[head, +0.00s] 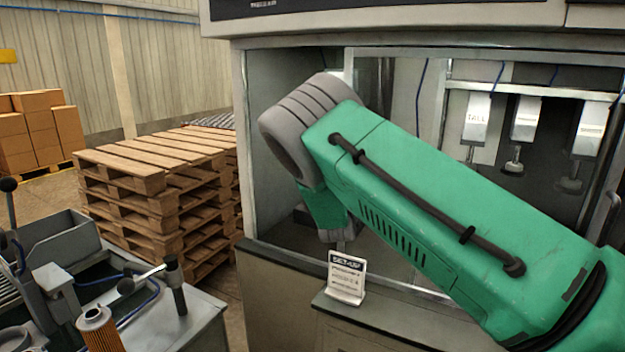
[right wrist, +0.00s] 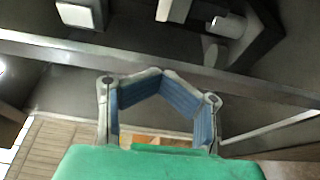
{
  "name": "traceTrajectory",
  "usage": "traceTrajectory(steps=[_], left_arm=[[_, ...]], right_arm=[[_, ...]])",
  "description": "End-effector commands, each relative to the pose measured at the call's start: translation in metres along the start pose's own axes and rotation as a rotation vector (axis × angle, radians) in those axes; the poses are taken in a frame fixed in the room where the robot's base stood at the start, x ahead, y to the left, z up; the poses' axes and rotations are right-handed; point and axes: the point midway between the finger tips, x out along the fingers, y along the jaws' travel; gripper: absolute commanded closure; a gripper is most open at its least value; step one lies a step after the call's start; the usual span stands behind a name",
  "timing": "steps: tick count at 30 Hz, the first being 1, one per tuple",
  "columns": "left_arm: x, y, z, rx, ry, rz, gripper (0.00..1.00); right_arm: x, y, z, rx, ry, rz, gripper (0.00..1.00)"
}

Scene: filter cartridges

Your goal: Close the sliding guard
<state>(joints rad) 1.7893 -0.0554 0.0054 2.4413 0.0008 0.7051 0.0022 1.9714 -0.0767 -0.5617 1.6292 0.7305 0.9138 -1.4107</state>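The sliding guard appears to be the clear panel in a pale metal frame (head: 540,91) on the front of the machine cabinet, in the head view. A dark upright handle (head: 608,217) shows at its right edge. My green right arm crosses in front and hides its lower part, so how far it is open cannot be told. My right gripper (right wrist: 163,75) shows in the right wrist view, its blue-padded fingers bent inward and meeting at the tips, with nothing visible between them. A metal rail (right wrist: 250,88) runs just beyond the fingers; contact cannot be told. My left gripper is out of view.
Inside the cabinet hang several pale blocks, one marked TALL (head: 477,118). A SET-UP card (head: 346,278) stands on the cabinet's front ledge (head: 375,315). A bench with a lever and an orange filter cartridge (head: 100,330) is at lower left. Stacked pallets (head: 150,180) stand behind it.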

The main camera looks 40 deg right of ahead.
Motion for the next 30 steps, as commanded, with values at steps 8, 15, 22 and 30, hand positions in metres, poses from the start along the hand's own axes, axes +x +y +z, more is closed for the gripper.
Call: traceTrajectory(steps=[8, 15, 22, 30], left_arm=[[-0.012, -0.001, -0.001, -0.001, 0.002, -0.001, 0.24], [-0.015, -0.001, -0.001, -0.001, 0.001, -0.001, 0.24], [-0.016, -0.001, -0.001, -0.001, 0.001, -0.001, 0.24], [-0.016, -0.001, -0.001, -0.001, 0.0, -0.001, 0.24]], right_arm=[[-0.034, 0.0, 0.093, -0.007, -0.012, -0.007, 1.0], [-0.058, 0.003, 0.149, -0.005, -0.01, -0.001, 1.0], [-0.068, 0.005, 0.175, -0.004, -0.004, 0.005, 1.0], [-0.071, 0.006, 0.183, -0.003, -0.002, 0.009, 1.0]])
